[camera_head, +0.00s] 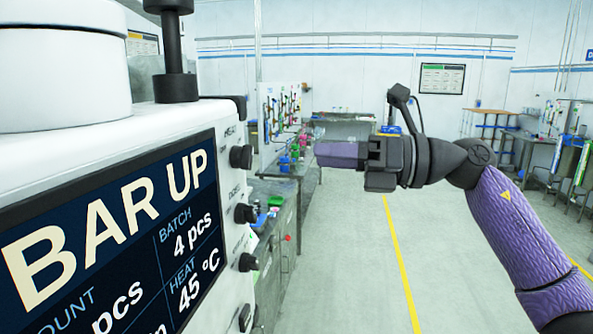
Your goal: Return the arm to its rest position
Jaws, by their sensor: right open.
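My right arm comes in from the right edge, with a purple sleeve and a dark wrist. Its gripper (338,154) is held level in the air and points left, toward the white machine (170,135). Seen side-on, its fingers overlap; they are open and nothing shows between them. The gripper is apart from the machine's side. My left gripper is not in view.
The machine fills the left, with a screen (110,235) reading "BAR UP" and black knobs (245,213) on its side. A workbench (285,215) stands behind it. The floor (440,270) with a yellow line is clear. Tables stand at the far right.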

